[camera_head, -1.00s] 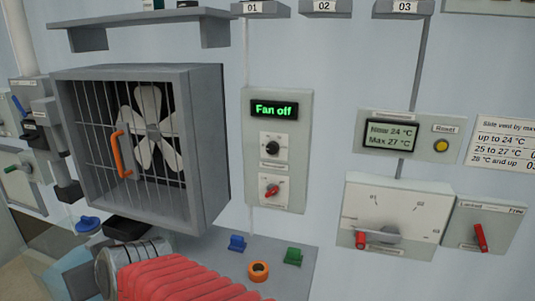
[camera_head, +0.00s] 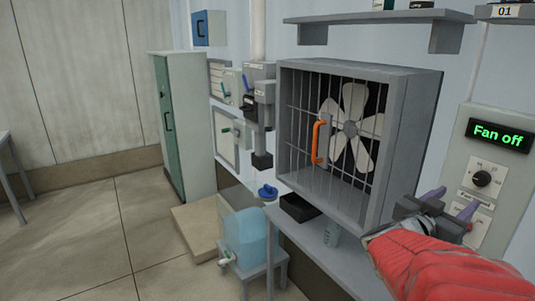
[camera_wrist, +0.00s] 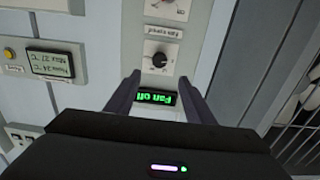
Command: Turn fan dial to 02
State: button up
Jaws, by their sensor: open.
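The fan panel (camera_head: 456,159) is on the wall at the right, with a lit display (camera_head: 499,134) reading "Fan off". A black dial (camera_head: 482,179) sits below the display; its scale is too small to read. A lower dial is mostly hidden behind my gripper. My gripper (camera_head: 450,203) is open and empty in front of the panel's lower part. In the upside-down wrist view, the display (camera_wrist: 157,98) lies between the fingers. The black dial (camera_wrist: 159,60) is just beyond the fingertips (camera_wrist: 163,80), with no contact visible.
A caged fan (camera_head: 350,130) with an orange handle (camera_head: 317,142) juts out left of the panel, close to my gripper. A shelf (camera_head: 380,18) is above it. A blue water container (camera_head: 245,235) stands lower left. Floor at the left is clear.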

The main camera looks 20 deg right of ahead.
aim_at(479, 181)
jog(key=shift+d, duration=0.15)
jog(key=shift+w+d, duration=0.35)
jog(key=shift+d, duration=1.9)
jog(key=shift+w+d, duration=0.35)
jog(key=shift+d, duration=1.85)
jog(key=shift+w+d, duration=0.35)
jog(key=shift+d, duration=1.9)
jog(key=shift+c, duration=0.2)
jog(key=c, duration=1)
